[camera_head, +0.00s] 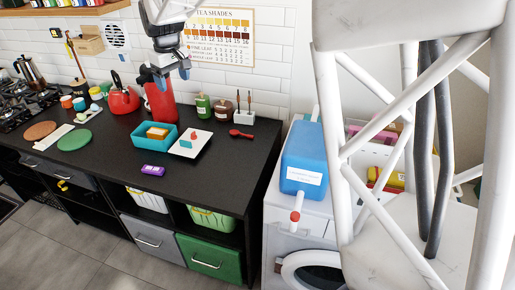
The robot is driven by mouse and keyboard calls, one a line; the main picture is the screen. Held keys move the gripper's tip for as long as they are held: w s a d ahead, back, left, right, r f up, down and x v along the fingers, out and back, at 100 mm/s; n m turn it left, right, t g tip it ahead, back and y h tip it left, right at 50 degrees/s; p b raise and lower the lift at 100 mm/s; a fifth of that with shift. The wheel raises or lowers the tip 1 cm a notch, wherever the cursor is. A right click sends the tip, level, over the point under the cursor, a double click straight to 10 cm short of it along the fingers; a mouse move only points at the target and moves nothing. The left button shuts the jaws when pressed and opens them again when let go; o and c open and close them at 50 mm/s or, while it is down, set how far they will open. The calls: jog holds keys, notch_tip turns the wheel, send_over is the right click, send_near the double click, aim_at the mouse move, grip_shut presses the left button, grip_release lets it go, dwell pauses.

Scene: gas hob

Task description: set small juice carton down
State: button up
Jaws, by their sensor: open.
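My gripper (167,78) is at the top centre, over the back of the black counter (105,160), with its fingers apart. A tall red container (160,103) stands below and partly behind it; I cannot tell whether they touch. No carton shows clearly between the fingers. A white tray (205,147) on the counter bears a small teal box-like item (186,144) and a small red item (193,134). A purple packet (152,170) lies near the counter's front edge. I cannot tell which of these, if any, is the small juice carton.
A teal tub (143,141) holding orange-brown items stands left of the tray. A red kettle (122,100), green bottle (203,106), dark bottle (222,110) and utensil holder (242,117) line the back. A red spoon (241,134) lies at right.

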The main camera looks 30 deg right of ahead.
jog(key=s+d+r+m, duration=0.1)
jog(key=s+d, duration=0.1)
jog(key=s, duration=0.8)
jog(key=s+d+r+m, duration=0.1)
jog(key=s, duration=1)
jog(key=s+f+m, duration=0.1)
jog(key=s+f, duration=0.2)
jog(key=s, duration=0.7)
jog(key=s+d+f+m+t, duration=0.1)
jog(key=s+f+m, duration=0.1)
jog(key=s, duration=0.9)
jog(key=shift+d+f, duration=0.3)
jog(key=shift+f, duration=0.45)
